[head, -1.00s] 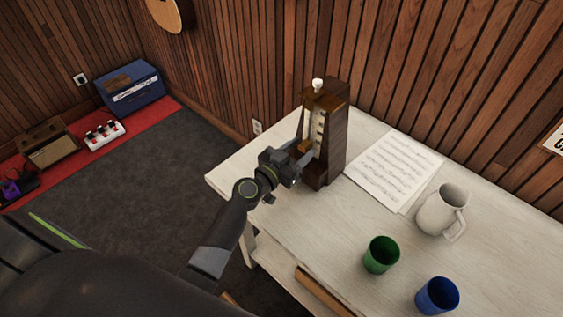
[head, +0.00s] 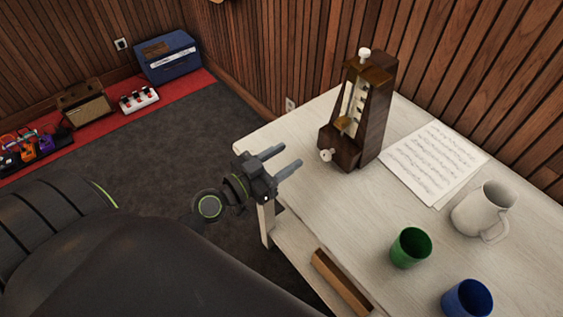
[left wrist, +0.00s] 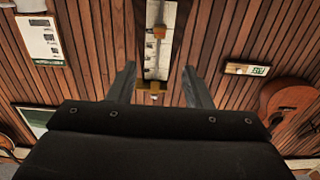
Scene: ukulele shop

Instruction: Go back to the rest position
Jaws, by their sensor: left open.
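My left gripper (head: 286,159) is open and empty near the left end of the white table (head: 350,215) in the head view. Its two fingers point right, toward the wooden metronome (head: 372,120), with a gap between them. The metronome stands upright at the back left of the table, with a white knob on top and a light scale on its front. In the left wrist view the open fingers (left wrist: 160,88) frame the metronome's scale and pendulum (left wrist: 158,45). My right gripper is not in view.
Sheet music (head: 433,162) lies right of the metronome. A white pitcher (head: 483,210), a green cup (head: 410,247) and a blue cup (head: 467,299) stand on the table's right part. A blue amplifier (head: 168,56) and pedals (head: 138,98) are on a red strip by the wall.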

